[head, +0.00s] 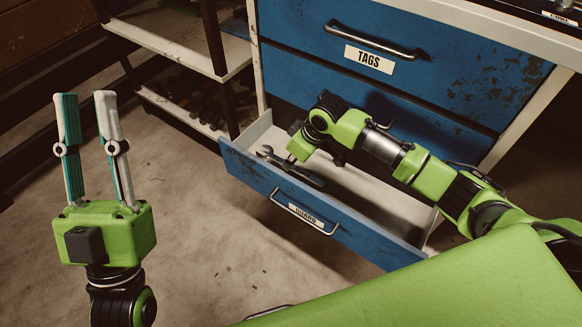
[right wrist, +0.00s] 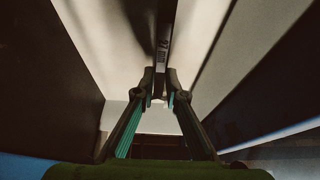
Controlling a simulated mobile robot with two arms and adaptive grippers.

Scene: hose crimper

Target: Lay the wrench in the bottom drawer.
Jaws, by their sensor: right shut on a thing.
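The wrench (head: 270,155) is grey metal and lies inside the open bottom drawer (head: 250,172), near its left end, its open jaw end to the left. Whether it touches the drawer floor I cannot tell. My right gripper (head: 300,155) reaches down into the drawer over the wrench and is shut on it; its fingertips are mostly hidden in the head view. In the right wrist view the wrench's dark marked shank (right wrist: 162,50) runs between the fingertips (right wrist: 160,98). My left gripper (head: 86,97) is open and empty, pointing up, well left of the drawer.
The blue cabinet has a shut drawer labelled TAGS (head: 370,59) above another shut drawer (head: 400,115). The bottom drawer's front has a handle (head: 305,212) and label. A shelf (head: 185,110) with dark items stands left of the cabinet. The floor (head: 200,230) before the drawer is clear.

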